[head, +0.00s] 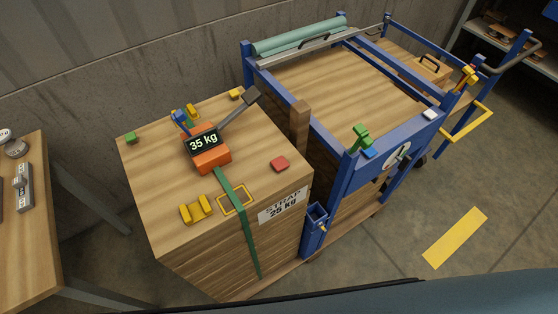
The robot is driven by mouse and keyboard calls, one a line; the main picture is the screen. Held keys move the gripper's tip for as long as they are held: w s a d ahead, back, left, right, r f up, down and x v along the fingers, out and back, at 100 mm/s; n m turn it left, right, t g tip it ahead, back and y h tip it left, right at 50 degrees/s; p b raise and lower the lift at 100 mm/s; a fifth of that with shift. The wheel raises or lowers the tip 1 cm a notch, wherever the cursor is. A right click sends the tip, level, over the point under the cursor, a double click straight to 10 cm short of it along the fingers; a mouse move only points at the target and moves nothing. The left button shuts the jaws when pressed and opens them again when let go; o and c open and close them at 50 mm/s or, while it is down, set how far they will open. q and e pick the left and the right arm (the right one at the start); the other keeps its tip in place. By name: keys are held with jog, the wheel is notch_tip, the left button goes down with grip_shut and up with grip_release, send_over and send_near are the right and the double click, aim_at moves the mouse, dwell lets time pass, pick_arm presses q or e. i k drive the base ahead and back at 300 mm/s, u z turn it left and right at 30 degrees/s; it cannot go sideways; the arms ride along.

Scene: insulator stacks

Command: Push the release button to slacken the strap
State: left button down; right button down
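An orange strap tensioner (214,161) sits on top of a wooden stack (150,185). Its black display reads 35 kg. A dark lever (240,110) rises from it to the upper right. A green strap (247,225) runs from the tensioner over the front edge and down the stack; it looks straight. Small blue and green parts (181,120) show behind the tensioner. A red block (280,164) lies on the stack to the right; I cannot tell which part is the release button. A label (283,207) on the front reads STRAP 25 KG. Neither gripper is in view.
A blue-framed cart (395,150) stands close on the right. A table (30,255) is at left. Floor is clear at lower right.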

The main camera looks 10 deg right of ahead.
aim_at(280, 163)
jog(key=u, duration=1.6)
jog(key=k, duration=0.8)
jog(key=z, duration=0.85)
jog(key=i, duration=0.5)
jog(key=u, duration=0.05)
